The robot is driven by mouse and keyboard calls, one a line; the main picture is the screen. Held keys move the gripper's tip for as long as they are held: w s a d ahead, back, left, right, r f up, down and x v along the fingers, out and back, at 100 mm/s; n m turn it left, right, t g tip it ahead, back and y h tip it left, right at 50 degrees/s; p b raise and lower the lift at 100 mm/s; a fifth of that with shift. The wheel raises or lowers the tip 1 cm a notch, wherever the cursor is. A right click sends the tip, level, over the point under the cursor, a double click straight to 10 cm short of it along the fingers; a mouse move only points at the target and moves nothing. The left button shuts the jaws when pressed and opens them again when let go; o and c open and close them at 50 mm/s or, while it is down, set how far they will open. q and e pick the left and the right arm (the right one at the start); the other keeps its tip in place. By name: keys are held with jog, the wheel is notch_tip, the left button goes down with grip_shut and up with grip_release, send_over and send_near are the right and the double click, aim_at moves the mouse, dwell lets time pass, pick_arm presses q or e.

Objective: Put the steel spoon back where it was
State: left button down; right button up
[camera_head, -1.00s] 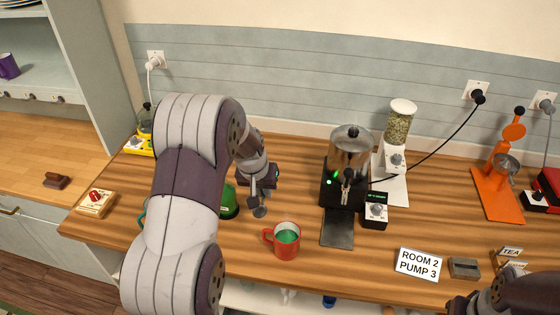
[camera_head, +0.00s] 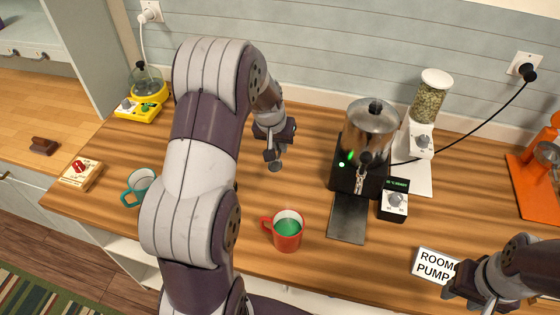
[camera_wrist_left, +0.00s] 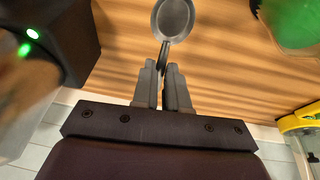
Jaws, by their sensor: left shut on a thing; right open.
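My left gripper (camera_head: 272,143) is shut on the steel spoon (camera_head: 275,165). In the left wrist view the spoon's round bowl (camera_wrist_left: 173,18) sticks out beyond the closed fingers (camera_wrist_left: 165,72), with its handle between them. The spoon is over the wooden counter, behind the red mug and left of the black-and-steel dispenser. I cannot tell its exact height. The red mug (camera_head: 287,234) holds something green. My right gripper (camera_head: 462,285) is open, low at the right, beside the room sign; its fingers are partly unclear.
The dispenser (camera_head: 368,135) with a green light stands right of my left gripper, its dial box (camera_head: 393,204) beside it. A teal mug (camera_head: 140,188) and a yellow appliance (camera_head: 143,107) stand left. A green object (camera_wrist_left: 292,20) shows in the left wrist view. An orange stand (camera_head: 537,180) is far right.

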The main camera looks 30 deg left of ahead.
pick_arm(q)
jog(key=b+x, duration=0.2)
jog(key=x, duration=0.1)
jog(key=b+x, duration=0.1)
jog(key=x, duration=0.1)
jog(key=shift+s+a+f, duration=0.1)
jog(key=shift+s+f, duration=0.05)
jog(key=shift+s, duration=0.15)
jog(key=f+b, duration=0.2)
jog(key=f, duration=0.1)
jog(key=f+b, duration=0.3)
jog(key=shift+s+f, duration=0.1)
jog(key=shift+s, duration=0.1)
pick_arm(e)
notch_tip(320, 180, down, 10)
jog(key=shift+w, duration=0.25)
pick_arm(q)
jog(key=shift+f+b, duration=0.55)
pick_arm(e)
jog(key=shift+f, duration=0.3)
pick_arm(q)
jog(key=c, duration=1.1)
grip_release()
jog(key=shift+r, duration=0.1)
